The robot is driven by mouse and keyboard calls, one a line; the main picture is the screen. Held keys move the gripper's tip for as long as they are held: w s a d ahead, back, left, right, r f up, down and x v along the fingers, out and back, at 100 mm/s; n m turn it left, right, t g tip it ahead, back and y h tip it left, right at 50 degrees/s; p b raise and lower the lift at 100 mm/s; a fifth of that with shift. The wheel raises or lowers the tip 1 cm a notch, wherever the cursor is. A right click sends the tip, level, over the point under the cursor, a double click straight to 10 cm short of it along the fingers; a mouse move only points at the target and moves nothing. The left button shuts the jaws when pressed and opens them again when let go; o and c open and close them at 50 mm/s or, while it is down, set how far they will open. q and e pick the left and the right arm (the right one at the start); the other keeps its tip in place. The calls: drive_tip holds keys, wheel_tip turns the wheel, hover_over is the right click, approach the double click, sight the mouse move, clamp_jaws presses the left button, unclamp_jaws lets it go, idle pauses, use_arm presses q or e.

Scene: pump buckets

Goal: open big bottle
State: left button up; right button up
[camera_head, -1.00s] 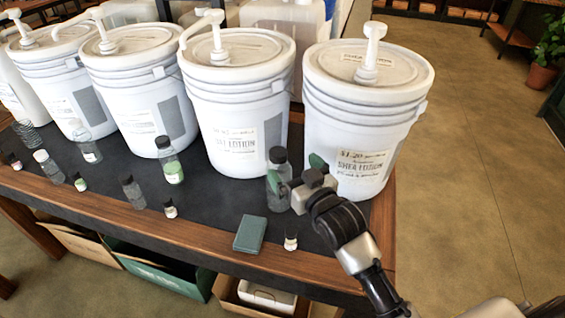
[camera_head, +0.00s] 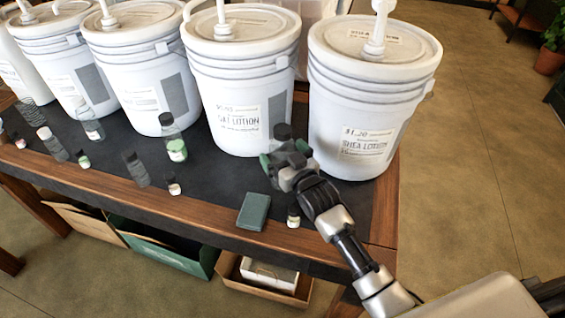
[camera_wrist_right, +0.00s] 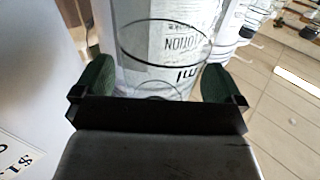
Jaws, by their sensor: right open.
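The big clear bottle with a black cap (camera_head: 282,131) stands on the dark table top in front of the gap between the two rightmost buckets. In the head view its body is mostly hidden behind my right gripper (camera_head: 284,156). My right gripper is open at the bottle, its green-padded fingers spread just below the cap. In the right wrist view the gripper (camera_wrist_right: 158,85) shows both green pads apart, with curved clear outlines between them, probably the bottle. I cannot tell whether the pads touch it. My left gripper is not in view.
White pump buckets (camera_head: 240,85) line the table's back; the rightmost bucket (camera_head: 358,115) is close beside my right gripper. A small green box (camera_head: 254,211) and a small black-capped bottle (camera_head: 293,215) sit near the front edge. Several other bottles stand left.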

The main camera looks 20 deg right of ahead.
drive_tip(key=shift+w+a, duration=0.1)
drive_tip(key=shift+w, duration=0.3)
drive_tip(key=shift+c, duration=0.3)
drive_tip(key=c, duration=0.9)
drive_tip(key=shift+r, duration=0.1)
